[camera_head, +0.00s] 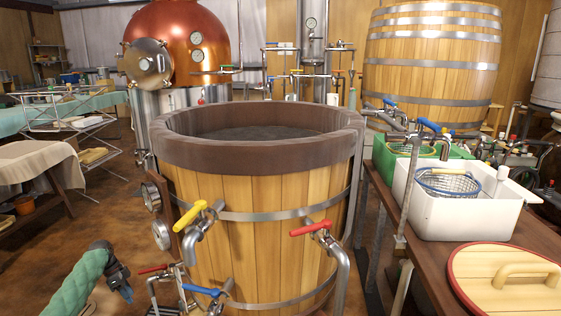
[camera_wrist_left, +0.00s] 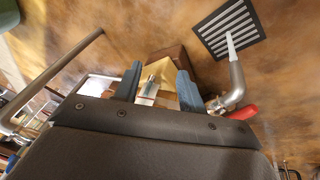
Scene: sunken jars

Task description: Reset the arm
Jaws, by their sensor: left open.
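My left gripper (camera_head: 122,287) is low at the left front of the wooden vat, in front of its pipes and pointing down toward the floor. My green-sleeved left arm comes in from the lower left. In the left wrist view the two blue-grey fingers (camera_wrist_left: 158,82) stand apart with nothing held between them. Behind the gap are a tan box-like shape and a metal fitting, both apart from the fingers as far as I can tell. My right gripper is not in either view.
The wooden vat (camera_head: 250,215) has yellow, red and blue valve handles. At right, a bench carries a white basin (camera_head: 455,213), a green basin and a round wooden lid (camera_head: 510,275). A floor drain (camera_wrist_left: 229,32) and a pipe with a red handle (camera_wrist_left: 240,112) lie near the gripper.

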